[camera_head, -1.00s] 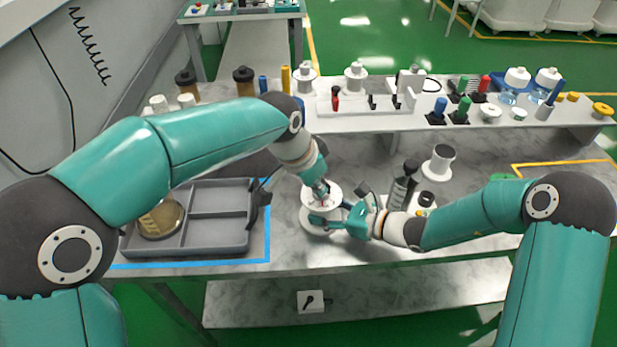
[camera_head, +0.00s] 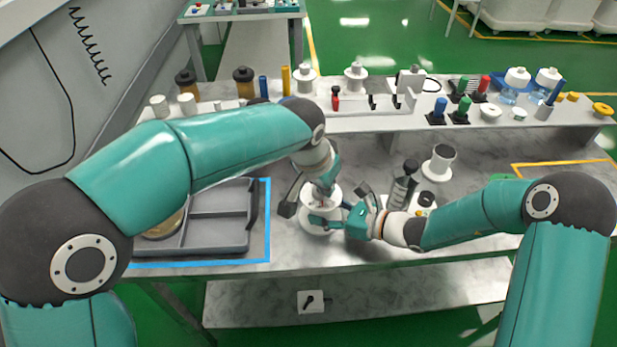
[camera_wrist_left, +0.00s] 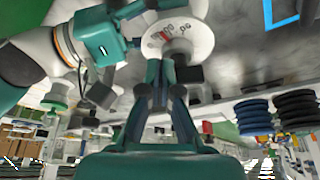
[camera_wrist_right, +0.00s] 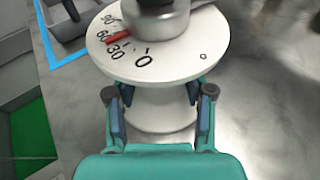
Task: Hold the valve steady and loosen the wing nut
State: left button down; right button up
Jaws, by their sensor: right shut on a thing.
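The valve (camera_head: 318,222) is a white spool-shaped body standing on the table in front of me. In the right wrist view, its white dial (camera_wrist_right: 185,55) has degree marks and a red pointer (camera_wrist_right: 120,36) between 30 and 60. A grey hub (camera_wrist_right: 155,27) stands on the dial. My right gripper (camera_wrist_right: 160,108) is shut on the valve's neck below the dial. My left gripper (camera_head: 327,193) is at the valve's top; its fingers (camera_wrist_left: 160,72) look close together in the left wrist view. The wing nut is not clear to see, so I cannot tell what lies between them.
A grey divided tray (camera_head: 218,212) sits left of the valve, partly behind my left arm. A white spool-shaped part (camera_head: 438,165) and a dark bottle (camera_head: 404,185) stand to the right. A raised shelf (camera_head: 370,123) with several parts runs along the back.

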pick_arm(q)
jog(key=shift+w, duration=0.2)
dwell(0.3)
jog(key=shift+w+a, duration=0.3)
jog(key=shift+w, duration=0.3)
